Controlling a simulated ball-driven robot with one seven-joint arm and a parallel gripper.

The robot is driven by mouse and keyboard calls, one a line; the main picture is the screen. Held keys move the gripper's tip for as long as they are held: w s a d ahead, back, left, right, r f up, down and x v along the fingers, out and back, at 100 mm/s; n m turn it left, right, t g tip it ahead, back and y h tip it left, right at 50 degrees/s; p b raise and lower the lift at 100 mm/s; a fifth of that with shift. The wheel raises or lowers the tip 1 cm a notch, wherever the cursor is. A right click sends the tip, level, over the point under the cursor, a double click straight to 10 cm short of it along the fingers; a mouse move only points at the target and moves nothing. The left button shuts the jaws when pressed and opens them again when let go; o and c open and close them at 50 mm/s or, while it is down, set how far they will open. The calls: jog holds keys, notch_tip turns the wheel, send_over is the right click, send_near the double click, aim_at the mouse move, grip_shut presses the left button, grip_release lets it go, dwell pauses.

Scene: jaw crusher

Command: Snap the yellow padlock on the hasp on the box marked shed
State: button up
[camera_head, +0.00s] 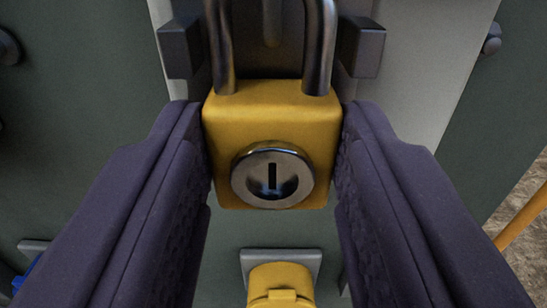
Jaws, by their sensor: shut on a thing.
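The yellow padlock (272,115) is upright in the middle of the view, with its round silver keyhole toward me and its metal shackle at the top. My gripper (273,160) is shut on the padlock body, one dark padded finger on each side. The shackle runs out of the top of the picture, so I cannot tell whether it is closed or passes through anything. Dark metal parts, perhaps of the hasp, stand left (181,47) and right (361,47) of the shackle, on a light grey panel (425,60). I see no shed marking.
Below the padlock a yellow round part (279,283) sticks out from a grey square plate. The grey-green box face (80,95) fills the left side, with a dark knob at the upper left edge. At lower right are a yellow bar (522,218) and brown ground.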

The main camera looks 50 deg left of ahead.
jog(key=shift+w+a, duration=0.1)
jog(key=shift+a, duration=0.05)
jog(key=o, duration=1.2)
jog(key=shift+v, duration=4.5)
jog(key=shift+w, duration=0.1)
